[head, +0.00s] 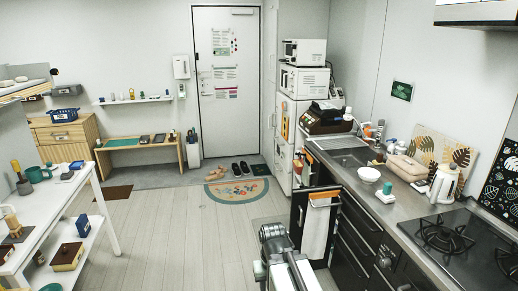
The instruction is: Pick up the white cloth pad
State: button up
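I cannot pick out the white cloth pad with certainty. A white cloth (316,232) hangs at the front of the dark lower cabinets, below an orange-edged item (324,197). A small white block with a green top (386,190) stands on the counter, but I cannot tell what it is made of. My arm shows at the bottom centre, in front of the cabinets and over the floor. Its dark end (272,235) is apart from the counter things. Its fingers are too small and unclear to tell open from shut, and I see nothing held.
The steel counter (418,206) on the right holds a white bowl (369,174), a kettle (443,184) and a stove (445,236). A white table (75,203) with several small items stands at the left. Shoes and a patterned mat (237,190) lie near the door. The middle floor is clear.

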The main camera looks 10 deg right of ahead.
aim_at(384, 195)
jog(key=z, duration=0.2)
jog(key=i, duration=1.95)
jog(key=z, duration=0.35)
